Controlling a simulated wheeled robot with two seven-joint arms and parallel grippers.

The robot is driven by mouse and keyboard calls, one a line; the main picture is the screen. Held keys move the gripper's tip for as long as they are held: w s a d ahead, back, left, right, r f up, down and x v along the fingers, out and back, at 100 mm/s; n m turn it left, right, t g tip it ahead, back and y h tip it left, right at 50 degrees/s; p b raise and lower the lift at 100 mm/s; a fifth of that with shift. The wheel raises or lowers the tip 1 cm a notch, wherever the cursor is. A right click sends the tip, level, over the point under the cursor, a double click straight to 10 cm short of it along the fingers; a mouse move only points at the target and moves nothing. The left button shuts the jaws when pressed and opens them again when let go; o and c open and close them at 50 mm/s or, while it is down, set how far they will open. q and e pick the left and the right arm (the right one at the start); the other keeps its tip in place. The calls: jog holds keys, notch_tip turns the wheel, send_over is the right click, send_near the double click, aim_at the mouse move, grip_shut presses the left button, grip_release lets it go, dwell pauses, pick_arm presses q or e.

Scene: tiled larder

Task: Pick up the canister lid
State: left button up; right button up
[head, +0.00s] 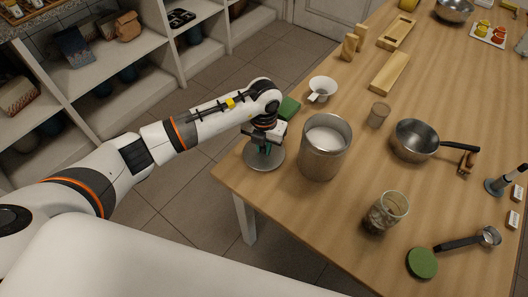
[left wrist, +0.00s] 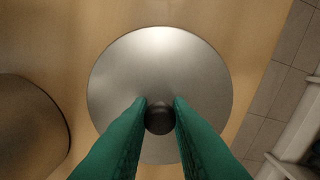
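The canister lid (head: 258,164) is a round grey metal disc with a dark knob, near the left corner of the wooden table. It fills the middle of the left wrist view (left wrist: 160,60). My left gripper (head: 265,150) is over its middle, pointing down. In the left wrist view its green fingers (left wrist: 160,108) are on both sides of the knob (left wrist: 160,120), with no clear gap, so it looks shut on it. I cannot tell whether the lid is touching the table. The open metal canister (head: 322,161) stands just right of the lid. My right gripper is not in view.
A steel pan (head: 414,142), a small tan jar (head: 378,115), a glass jar (head: 386,212) and a green disc (head: 422,263) are farther right. The table's edge is close on the left.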

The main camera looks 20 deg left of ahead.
pick_arm(q)
grip_shut()
jog(key=shift+r, duration=0.1)
